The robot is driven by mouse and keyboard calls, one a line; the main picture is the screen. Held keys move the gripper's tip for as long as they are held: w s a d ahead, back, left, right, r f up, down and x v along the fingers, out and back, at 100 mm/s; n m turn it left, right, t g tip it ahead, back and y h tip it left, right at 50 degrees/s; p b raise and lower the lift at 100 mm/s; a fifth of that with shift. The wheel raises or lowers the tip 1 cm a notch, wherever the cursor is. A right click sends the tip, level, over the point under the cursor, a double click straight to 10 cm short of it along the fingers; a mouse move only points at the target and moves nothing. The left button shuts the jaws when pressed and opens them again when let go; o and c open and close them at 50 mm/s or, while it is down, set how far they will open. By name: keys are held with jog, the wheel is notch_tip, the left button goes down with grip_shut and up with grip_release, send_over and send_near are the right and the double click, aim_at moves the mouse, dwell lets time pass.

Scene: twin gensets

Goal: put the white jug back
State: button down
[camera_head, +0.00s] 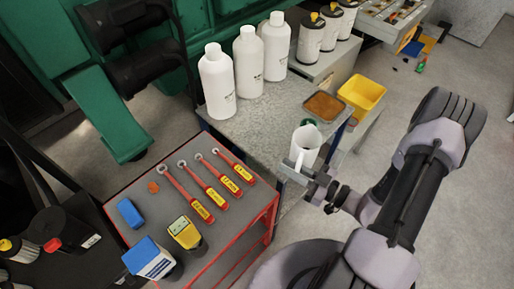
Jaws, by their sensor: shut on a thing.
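The white jug (307,138) is an open-topped white vessel at the front right corner of the grey metal bench (240,125). My gripper (300,163) is at the near side of the jug and is shut on it. The jug looks roughly upright. Its base is hidden by my gripper, so I cannot tell whether it touches the bench or hangs at its edge. A small dark green round thing (308,122) shows just behind the jug.
Three white bottles (248,62) stand at the back of the bench. A brown tray (324,105) lies near its right end, with a yellow bin (362,95) beyond. A red-framed cart (150,210) at the front left holds several red-handled wrenches.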

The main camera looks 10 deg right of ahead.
jog(key=w+a+f+b, duration=0.1)
jog(key=w+b, duration=0.1)
jog(key=w, duration=0.2)
jog(key=w+a+f+b, duration=0.2)
jog(key=w, duration=0.3)
jog(key=w+a+f+b, duration=0.2)
jog(key=w, duration=0.3)
jog(key=shift+f, duration=0.15)
jog(key=shift+s+r, duration=0.1)
jog(key=shift+r, duration=0.1)
jog(key=c, duration=1.8)
grip_release()
jog(key=shift+f, duration=0.15)
jog(key=o, duration=0.4)
jog(key=shift+c, duration=0.2)
